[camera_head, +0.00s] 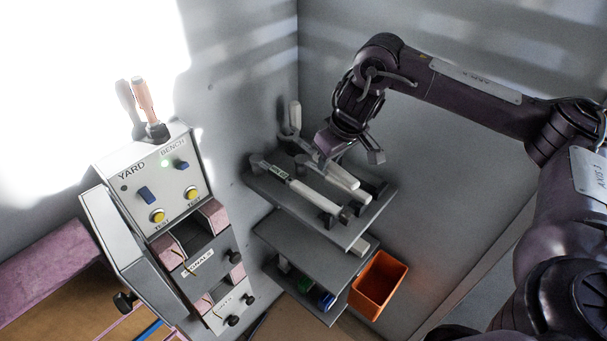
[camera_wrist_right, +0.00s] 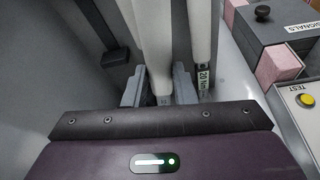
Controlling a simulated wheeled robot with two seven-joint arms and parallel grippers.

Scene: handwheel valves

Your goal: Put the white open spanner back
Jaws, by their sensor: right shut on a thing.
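My right gripper (camera_head: 346,157) is over the upper grey shelf (camera_head: 352,236). It is shut on a white spanner (camera_head: 343,176), whose pale handle slopes down toward the shelf's front. In the right wrist view the fingers (camera_wrist_right: 158,90) close on the white spanner (camera_wrist_right: 152,38). Its open jaw is not clear, and I cannot tell whether it touches the shelf. My left gripper is not in view.
A white tool labelled 20 Nm (camera_head: 302,188) lies left of the spanner, close to my fingers. Another pale tool (camera_head: 295,118) stands at the back wall. A control box (camera_head: 160,180) stands left. An orange bin (camera_head: 378,286) is below right.

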